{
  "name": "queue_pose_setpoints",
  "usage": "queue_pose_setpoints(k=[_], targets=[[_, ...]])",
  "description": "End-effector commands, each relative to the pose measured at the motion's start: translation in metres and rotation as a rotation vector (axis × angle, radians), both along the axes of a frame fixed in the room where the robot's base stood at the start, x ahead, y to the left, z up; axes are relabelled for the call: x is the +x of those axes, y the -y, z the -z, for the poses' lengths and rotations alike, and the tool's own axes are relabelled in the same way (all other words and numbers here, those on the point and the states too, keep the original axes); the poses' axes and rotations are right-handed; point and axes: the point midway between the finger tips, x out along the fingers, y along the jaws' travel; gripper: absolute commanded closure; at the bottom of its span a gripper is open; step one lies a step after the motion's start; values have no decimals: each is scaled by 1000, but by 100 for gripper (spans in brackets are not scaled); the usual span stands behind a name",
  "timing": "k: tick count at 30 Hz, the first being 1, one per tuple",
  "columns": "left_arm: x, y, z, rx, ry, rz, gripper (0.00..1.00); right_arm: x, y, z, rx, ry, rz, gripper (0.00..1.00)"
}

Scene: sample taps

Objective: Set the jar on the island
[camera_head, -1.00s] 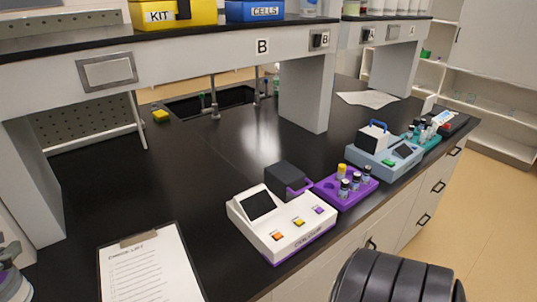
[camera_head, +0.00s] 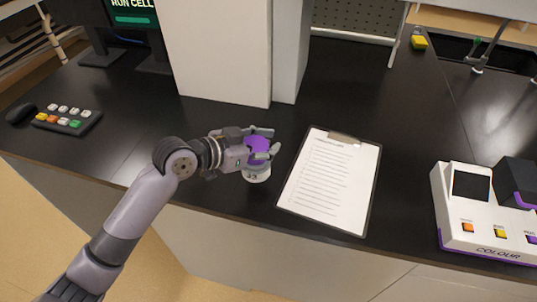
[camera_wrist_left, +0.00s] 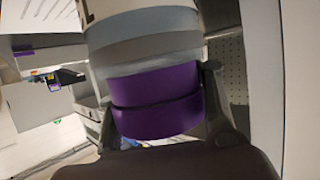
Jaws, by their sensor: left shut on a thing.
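The jar (camera_head: 257,174) has a purple lid and a pale body marked "33". My left gripper (camera_head: 262,148) is shut on the jar around its purple lid and holds it upright by the front edge of the black island top (camera_head: 220,190). I cannot tell whether the jar's base touches the top. In the left wrist view the jar's purple lid (camera_wrist_left: 158,98) sits between the two fingers, with its pale body (camera_wrist_left: 145,45) beyond. My right gripper is not in view.
A clipboard with a checklist (camera_head: 328,180) lies just right of the jar. A white colour meter (camera_head: 475,215) stands at the far right. A white pillar (camera_head: 220,55) rises behind the gripper. A button keypad (camera_head: 68,118) and monitor (camera_head: 130,20) are at the left; the top between is clear.

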Motion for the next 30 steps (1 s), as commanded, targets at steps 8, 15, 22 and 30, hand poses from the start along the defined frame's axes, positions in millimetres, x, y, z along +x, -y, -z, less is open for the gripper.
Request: queue_pose_setpoints(k=[8, 15, 22, 30], targets=[[0, 0, 32, -1, -4, -1, 100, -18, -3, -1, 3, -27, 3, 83], [0, 0, 48, -2, 1, 0, 100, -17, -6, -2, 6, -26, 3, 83], [0, 0, 49, -1, 2, 0, 100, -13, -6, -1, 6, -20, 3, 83], [0, 0, 51, 0, 0, 0, 51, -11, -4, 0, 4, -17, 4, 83]])
